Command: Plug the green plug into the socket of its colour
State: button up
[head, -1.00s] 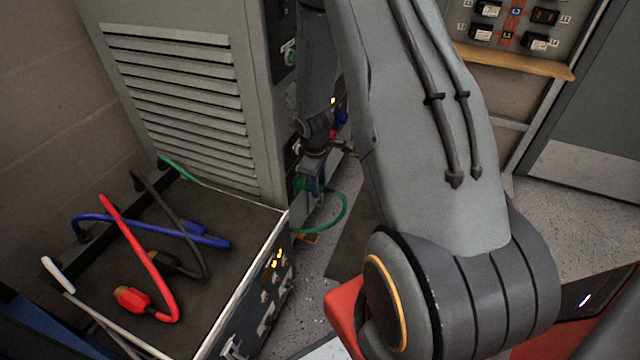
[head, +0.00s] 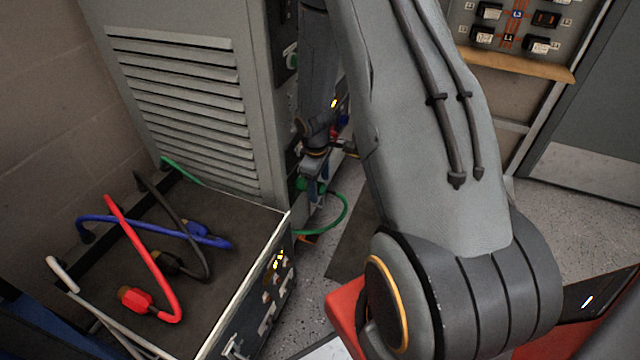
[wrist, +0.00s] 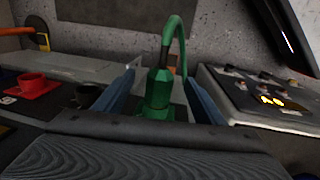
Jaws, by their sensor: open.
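The green plug (wrist: 157,95) stands between the two blue fingers of my gripper (wrist: 160,84) in the wrist view, with its green cable arching up and away. My fingers are open, with a gap on each side of the plug. In the head view the green plug (head: 302,184) is against the lower front of the grey cabinet, and my gripper (head: 317,182) is right beside it. The green socket is hidden behind the plug and gripper, so I cannot tell how deep the plug sits. The red socket (wrist: 38,84) and the black socket (wrist: 86,96) are in the same panel.
The green cable (head: 345,212) loops out over the floor. A switch panel (head: 515,25) is on the back wall. Floor to the right is partly clear.

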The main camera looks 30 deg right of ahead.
jog(key=shift+s+a+r+p, duration=0.15)
jog(key=shift+r+p, duration=1.3)
jog(key=shift+r, duration=0.1)
jog(key=shift+s+a+r+p, duration=0.1)
jog(key=shift+a+r+p, duration=0.05)
jog(key=shift+r+p, duration=1.35)
jog(key=s+a+r+m, duration=0.1)
jog(key=s+a+r, duration=0.2)
jog(key=r, duration=0.4)
jog(key=s+a+r+m+p, duration=0.15)
jog(key=a+r, duration=0.25)
jog(key=r, duration=0.4)
jog(key=s+a+r+m, duration=0.1)
jog(key=s+a+r, duration=0.25)
jog(key=r, duration=0.35)
jog(key=s+a+r+m, duration=0.1)
jog(key=s+a+r, duration=0.2)
jog(key=s, duration=0.2)
jog(key=s+a+r+m+y+p, duration=0.1)
jog(key=s+a+r, duration=0.1)
jog(key=s+r, duration=0.3)
jog(key=s+a+r+m, duration=0.1)
jog(key=s+a+r, duration=0.15)
jog(key=s, duration=0.35)
jog(key=d+r+m+p, duration=0.1)
jog(key=d+r+p, duration=0.2)
jog(key=p, duration=0.8)
jog(key=shift+s+d+r+g, duration=0.3)
jog(key=shift+r+g, duration=0.1)
jog(key=shift+r, duration=0.55)
